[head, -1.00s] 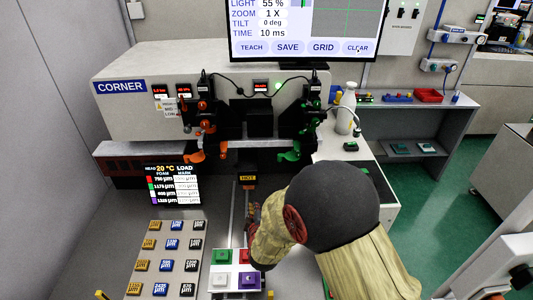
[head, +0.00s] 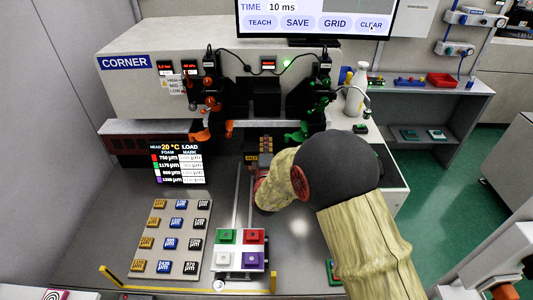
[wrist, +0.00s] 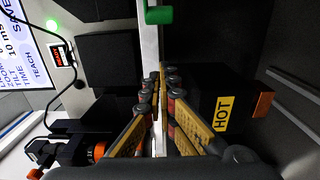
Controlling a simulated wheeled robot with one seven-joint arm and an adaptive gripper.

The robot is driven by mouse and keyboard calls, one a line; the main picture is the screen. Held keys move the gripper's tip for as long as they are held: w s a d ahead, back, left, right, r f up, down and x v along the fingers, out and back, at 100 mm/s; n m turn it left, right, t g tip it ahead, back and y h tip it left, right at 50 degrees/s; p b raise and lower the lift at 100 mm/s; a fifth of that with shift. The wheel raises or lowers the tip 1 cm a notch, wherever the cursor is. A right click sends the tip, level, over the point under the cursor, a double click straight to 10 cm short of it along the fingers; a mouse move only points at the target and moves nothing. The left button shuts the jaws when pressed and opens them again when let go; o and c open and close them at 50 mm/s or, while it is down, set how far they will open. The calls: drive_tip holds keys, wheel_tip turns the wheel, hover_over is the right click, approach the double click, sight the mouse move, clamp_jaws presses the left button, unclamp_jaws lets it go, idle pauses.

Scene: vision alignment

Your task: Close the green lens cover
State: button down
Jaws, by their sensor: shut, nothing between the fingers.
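The green lens cover (head: 297,135) is a green lever-like part low on the right-hand camera unit, which also has green knobs. Its green end also shows at the top edge of the wrist view (wrist: 158,14). My gripper (head: 265,143) is shut and empty, below and left of the green cover in the head view. In the wrist view my gripper's fingertips (wrist: 161,74) lie together, apart from the green part. Whether the cover lies over its lens cannot be told.
An orange cover (head: 214,133) sits under the left camera unit. A black block with a yellow HOT label (wrist: 222,112) is close beside my fingers. A pad of coloured buttons (head: 240,250) and a panel of labelled tiles (head: 174,235) lie nearer on the table.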

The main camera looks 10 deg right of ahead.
drive_tip(key=d, duration=0.1)
drive_tip(key=d+b, duration=0.1)
drive_tip(key=d, duration=0.1)
drive_tip(key=shift+s+d, duration=0.3)
drive_tip(key=shift+d, duration=0.1)
drive_tip(key=shift+s, duration=0.15)
drive_tip(key=shift+s+d, duration=0.1)
drive_tip(key=shift+s, duration=0.15)
drive_tip(key=shift+s+d, duration=0.25)
drive_tip(key=shift+s, duration=0.4)
drive_tip(key=shift+s+d, duration=0.25)
drive_tip(key=shift+s, duration=0.25)
drive_tip(key=shift+w, duration=0.1)
idle(1.3)
